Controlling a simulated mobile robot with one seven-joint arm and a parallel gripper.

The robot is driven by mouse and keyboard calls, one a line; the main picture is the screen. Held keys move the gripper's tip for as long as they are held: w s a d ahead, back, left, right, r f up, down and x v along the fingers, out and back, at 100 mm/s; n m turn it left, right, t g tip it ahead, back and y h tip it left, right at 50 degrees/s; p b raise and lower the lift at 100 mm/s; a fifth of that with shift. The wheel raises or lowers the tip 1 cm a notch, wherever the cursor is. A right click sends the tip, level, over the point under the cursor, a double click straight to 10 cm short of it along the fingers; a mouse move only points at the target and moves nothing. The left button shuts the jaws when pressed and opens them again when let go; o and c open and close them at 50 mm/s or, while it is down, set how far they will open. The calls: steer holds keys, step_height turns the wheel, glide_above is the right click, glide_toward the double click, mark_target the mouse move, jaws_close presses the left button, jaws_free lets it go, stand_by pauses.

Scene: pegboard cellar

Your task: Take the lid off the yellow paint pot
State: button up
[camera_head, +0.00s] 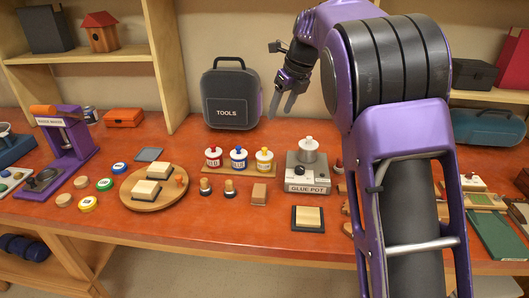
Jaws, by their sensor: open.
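The yellow paint pot (264,161) stands upright at the right end of a small wooden rack (223,171), beside the blue pot (239,158) and the red pot (213,157). My gripper (280,104) is open and empty. It hangs with its fingers pointing down, above and behind the pots, in front of the wall and to the right of the tools case. It touches nothing that I can see.
The glue pot (307,172) stands just right of the rack. A dark tools case (231,95) stands behind it. In front are two small stampers (205,187), a wooden block (259,193) and a round board (154,190). The orange bench's front middle is mostly clear.

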glide_toward(265, 148)
step_height(265, 148, down, 2)
steer(key=shift+a+x, duration=0.15)
steer(key=shift+x, duration=1.55)
steer(key=shift+a+x, duration=0.1)
steer(key=shift+x, duration=1.55)
steer(key=shift+w+r, duration=0.1)
steer(key=shift+w, duration=0.05)
jaws_close()
